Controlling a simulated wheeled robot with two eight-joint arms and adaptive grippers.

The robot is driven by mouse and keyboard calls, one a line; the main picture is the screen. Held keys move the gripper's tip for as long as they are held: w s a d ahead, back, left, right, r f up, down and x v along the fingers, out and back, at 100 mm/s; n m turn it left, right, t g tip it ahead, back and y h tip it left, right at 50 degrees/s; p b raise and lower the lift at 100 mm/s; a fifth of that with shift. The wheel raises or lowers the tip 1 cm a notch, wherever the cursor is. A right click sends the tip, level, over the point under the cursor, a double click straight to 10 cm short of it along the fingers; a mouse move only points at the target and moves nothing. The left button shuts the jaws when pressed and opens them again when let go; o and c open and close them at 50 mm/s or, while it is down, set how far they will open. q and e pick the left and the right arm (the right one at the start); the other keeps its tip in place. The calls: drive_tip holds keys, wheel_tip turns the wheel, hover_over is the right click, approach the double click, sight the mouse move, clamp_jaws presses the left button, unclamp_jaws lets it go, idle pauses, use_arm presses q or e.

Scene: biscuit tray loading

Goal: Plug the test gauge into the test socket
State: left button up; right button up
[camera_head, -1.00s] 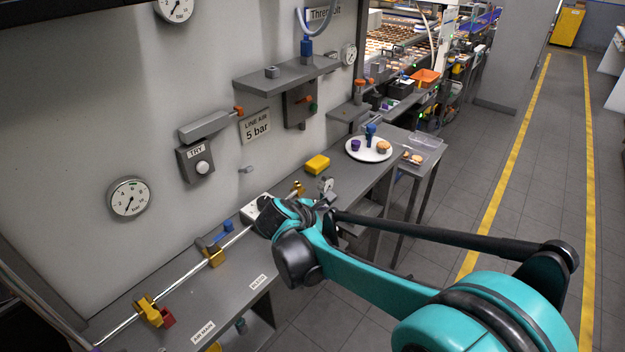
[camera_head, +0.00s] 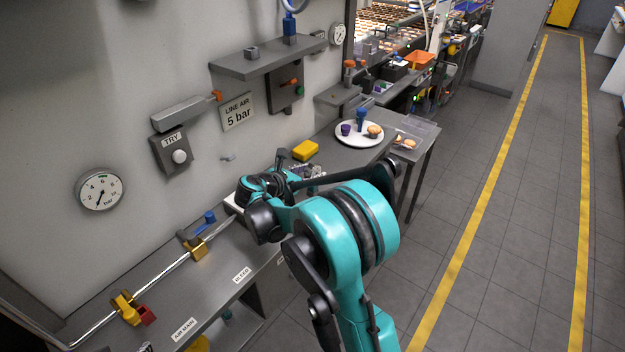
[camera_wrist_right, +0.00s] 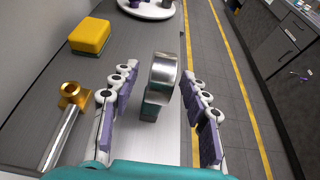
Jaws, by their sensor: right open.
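The test gauge (camera_wrist_right: 163,72) shows in the right wrist view as a short silver drum edge-on, on a dark stem, standing over the bench's edge strip. My right gripper (camera_wrist_right: 157,76) is open, with its purple-padded fingers on either side of the gauge and visible gaps to it. In the head view my right gripper (camera_head: 312,172) is small and partly hidden at the bench edge, and the gauge cannot be made out clearly. A brass fitting (camera_wrist_right: 75,94), apparently the test socket, sits on the end of a silver pipe left of the fingers. My left gripper is not in view.
A yellow block (camera_head: 305,150) lies on the bench behind the gripper. A TRY box (camera_head: 172,155) and shelf (camera_head: 235,70) project from the wall. Floor is open at right.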

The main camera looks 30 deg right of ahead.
drive_tip(key=shift+x, duration=0.8)
drive_tip(key=shift+a, duration=0.15)
drive_tip(key=shift+c, duration=0.9)
clamp_jaws()
drive_tip(key=shift+r, duration=0.1)
